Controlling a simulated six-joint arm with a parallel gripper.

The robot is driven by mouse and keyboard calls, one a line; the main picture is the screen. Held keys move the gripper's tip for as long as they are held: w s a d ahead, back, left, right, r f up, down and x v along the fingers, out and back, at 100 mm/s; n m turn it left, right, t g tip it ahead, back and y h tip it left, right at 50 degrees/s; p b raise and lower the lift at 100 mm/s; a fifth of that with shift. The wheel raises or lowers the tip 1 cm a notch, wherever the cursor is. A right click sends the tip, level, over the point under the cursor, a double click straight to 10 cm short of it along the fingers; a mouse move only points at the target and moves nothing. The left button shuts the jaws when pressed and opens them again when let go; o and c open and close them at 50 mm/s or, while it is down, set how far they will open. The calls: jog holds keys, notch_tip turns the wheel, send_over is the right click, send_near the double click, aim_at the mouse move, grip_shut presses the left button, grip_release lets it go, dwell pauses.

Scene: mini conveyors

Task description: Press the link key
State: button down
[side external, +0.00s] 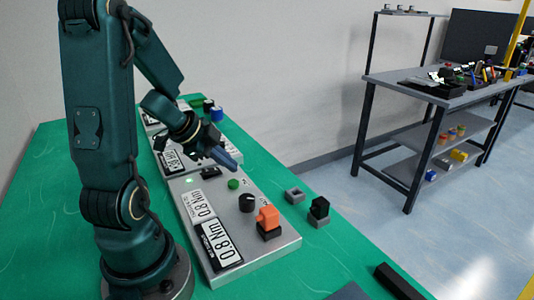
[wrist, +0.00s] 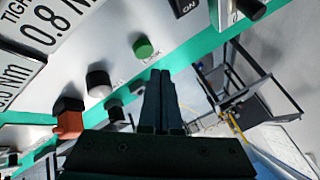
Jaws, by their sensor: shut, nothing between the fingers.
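The link key is a round green button (side external: 233,184) on the nearest grey panel (side external: 275,243). In the wrist view the green button (wrist: 143,48) stands just beyond my fingertips, with a small label beside it that seems to read LINK. My gripper (side external: 232,165) is shut and empty, its tips above the panel near the button. In the wrist view my gripper (wrist: 160,74) has its two fingers together, and a gap shows between the tips and the button. I cannot tell the exact height above it.
Small grey and black fixtures (side external: 319,209) stand on the green table (side external: 345,250) beside the panel. More panels lie behind.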

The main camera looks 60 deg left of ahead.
aim_at(241, 182)
jog(key=shift+f, duration=0.75)
jog(key=shift+f, duration=0.1)
dwell(1.5)
jog(key=shift+f, duration=0.35)
jog(key=shift+f, duration=0.4)
dwell(0.6)
jog(key=shift+r, duration=0.85)
jog(key=shift+r, duration=2.5)
